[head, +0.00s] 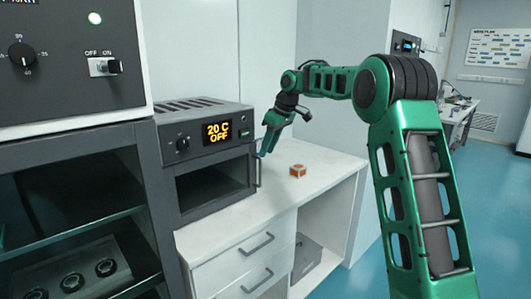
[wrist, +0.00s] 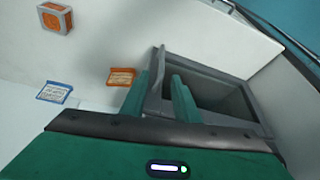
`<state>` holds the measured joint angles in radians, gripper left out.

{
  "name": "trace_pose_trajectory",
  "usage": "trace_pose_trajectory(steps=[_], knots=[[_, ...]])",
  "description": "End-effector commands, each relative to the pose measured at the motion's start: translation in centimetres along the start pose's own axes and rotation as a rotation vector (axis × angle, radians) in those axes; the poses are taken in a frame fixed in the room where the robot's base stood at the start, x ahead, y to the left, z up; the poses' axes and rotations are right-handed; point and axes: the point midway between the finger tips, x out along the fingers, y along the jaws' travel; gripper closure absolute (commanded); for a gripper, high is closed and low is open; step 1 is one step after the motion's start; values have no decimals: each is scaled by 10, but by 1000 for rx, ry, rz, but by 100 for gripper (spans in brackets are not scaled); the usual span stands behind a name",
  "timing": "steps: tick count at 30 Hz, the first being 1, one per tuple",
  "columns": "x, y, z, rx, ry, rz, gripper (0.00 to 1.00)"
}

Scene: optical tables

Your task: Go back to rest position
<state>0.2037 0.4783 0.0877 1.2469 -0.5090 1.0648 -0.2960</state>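My gripper (head: 265,146) is at the right side of the small grey oven (head: 245,128), by the vertical handle (head: 257,172) on its front. In the wrist view my gripper (wrist: 162,92) shows two green fingers with a clear gap between them. The grey handle (wrist: 156,64) lies just beyond the fingertips; I cannot tell whether they touch it. I see nothing held. The oven display reads "20 C OFF", and the dark oven interior shows at its front.
An orange and white cube (head: 298,171) sits on the white counter (head: 325,168) right of the oven; it also shows in the wrist view (wrist: 55,17). Orange (wrist: 121,77) and blue (wrist: 54,92) labels show there. A larger dark unit (head: 75,75) stands left. Blue floor (head: 495,200) is clear at right.

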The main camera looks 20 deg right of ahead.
Motion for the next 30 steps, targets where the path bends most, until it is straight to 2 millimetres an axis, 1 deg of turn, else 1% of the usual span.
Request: trace_pose_trajectory(steps=[5, 8, 11, 13, 14, 17, 18, 20, 21, 23, 24, 26, 27, 29, 30], knots=[[0, 0, 0, 0, 0, 0, 72], [-2, -1, 4, 10, -4, 3, 72], [-12, -4, 19, 52, -21, 16, 72], [-22, -9, 39, 105, -42, 31, 72], [-27, -11, 49, 131, -52, 38, 72], [-45, -22, 91, 237, -90, 67, 72], [-51, -26, 108, 280, -104, 79, 72], [-61, -34, 135, 347, -125, 95, 72], [-67, -41, 154, 390, -138, 106, 72], [-75, -50, 183, 458, -158, 122, 72], [-80, -58, 202, 501, -170, 132, 72], [-87, -69, 232, 569, -188, 147, 72], [-91, -78, 252, 613, -199, 156, 72], [-96, -92, 282, 679, -215, 169, 72], [-99, -101, 302, 724, -226, 177, 72]])
